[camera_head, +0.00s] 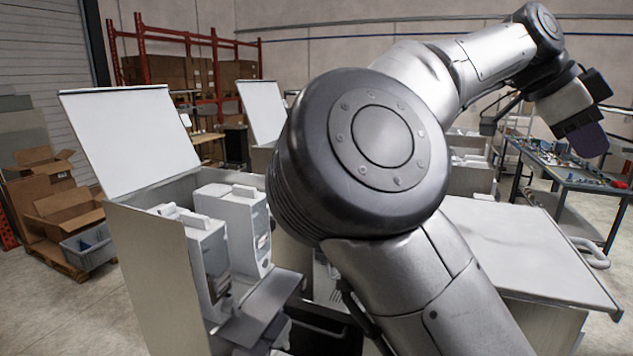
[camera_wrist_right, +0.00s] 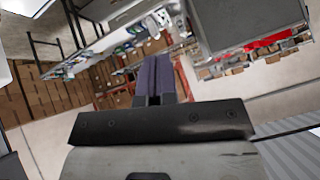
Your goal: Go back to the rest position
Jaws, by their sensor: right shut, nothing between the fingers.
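My right arm crosses the middle of the head view and reaches up to the upper right. My right gripper (camera_head: 590,140) is at its end, raised in the air in front of the parts table. In the right wrist view the two dark purple fingers of the gripper (camera_wrist_right: 158,80) are together with nothing between them. My left gripper is not in either view.
An open white dispenser cabinet (camera_head: 150,265) with its lid up stands at the left. A closed white lid (camera_head: 530,245) lies at the right. A table with small parts (camera_head: 570,175) stands behind. Cardboard boxes (camera_head: 65,210), a grey bin (camera_head: 88,245) and red racking (camera_head: 140,45) are farther left.

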